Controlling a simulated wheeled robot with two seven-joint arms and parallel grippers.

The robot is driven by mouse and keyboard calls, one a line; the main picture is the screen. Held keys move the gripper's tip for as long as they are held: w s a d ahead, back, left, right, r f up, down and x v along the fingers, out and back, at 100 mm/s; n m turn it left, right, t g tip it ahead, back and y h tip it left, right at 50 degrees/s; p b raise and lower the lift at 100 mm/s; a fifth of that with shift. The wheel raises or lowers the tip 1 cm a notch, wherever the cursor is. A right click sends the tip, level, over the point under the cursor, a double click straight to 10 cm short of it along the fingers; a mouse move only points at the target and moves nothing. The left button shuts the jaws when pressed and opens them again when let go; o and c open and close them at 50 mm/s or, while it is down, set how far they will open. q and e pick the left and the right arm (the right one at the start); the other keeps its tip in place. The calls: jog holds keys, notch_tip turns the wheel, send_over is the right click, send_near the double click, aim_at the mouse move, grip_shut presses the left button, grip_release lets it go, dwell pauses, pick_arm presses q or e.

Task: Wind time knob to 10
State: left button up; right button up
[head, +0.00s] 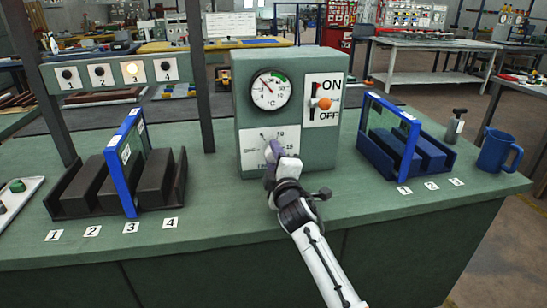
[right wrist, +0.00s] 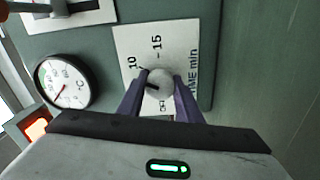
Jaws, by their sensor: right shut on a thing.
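The time knob (right wrist: 160,80) is a round light knob on a white dial plate (right wrist: 124,38) marked 10, 15 and "TIME min". My right gripper (right wrist: 158,92) has its purple fingers on both sides of the knob, shut on it. A dark pointer mark on the knob shows at its left side in the right wrist view; the 10 is printed above and left of it. In the head view my right gripper (head: 272,160) covers most of the knob at the front of the green box (head: 310,155). My left gripper is not in view.
Above the knob are a round °C gauge (head: 271,89) and an ON/OFF switch (head: 320,103) with an orange knob. A blue mug (head: 495,152) stands at the far right. The front bench strip is clear.

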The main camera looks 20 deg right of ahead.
jog(key=shift+f, duration=0.1)
dwell(0.4)
jog(key=o, duration=1)
jog(key=shift+o, duration=0.2)
jog(key=shift+s, duration=0.1)
jog(key=v, duration=1)
jog(key=shift+s, duration=0.1)
